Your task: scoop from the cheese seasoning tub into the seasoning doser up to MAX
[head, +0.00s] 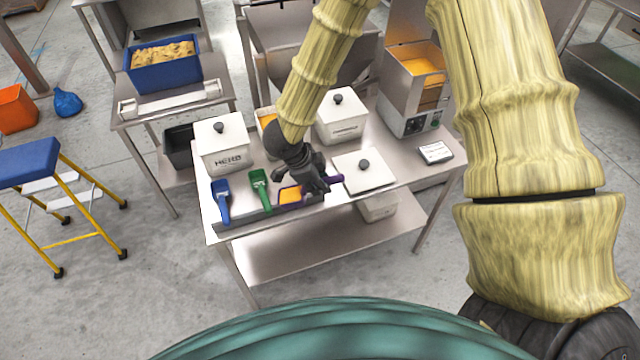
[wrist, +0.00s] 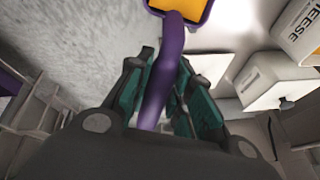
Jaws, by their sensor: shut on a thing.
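My gripper (head: 312,180) is shut on the handle of a purple scoop (wrist: 172,50), above the front part of the steel table. The scoop holds orange seasoning (head: 290,195), and this also shows at the top edge of the wrist view (wrist: 181,8). The cheese seasoning tub (wrist: 289,35) shows its lettering at the upper right of the wrist view. In the head view, orange contents (head: 268,120) show in an open tub partly hidden behind my arm. The seasoning doser (head: 397,97) is a steel box at the back right with orange seasoning inside. Its MAX mark cannot be made out.
A lidded herb tub (head: 222,148) and another lidded white tub (head: 339,122) stand on the table (head: 390,205). A square white lid (head: 360,182) lies to the right of my gripper. A blue scoop (head: 222,200) and a green scoop (head: 259,188) are at the front left.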

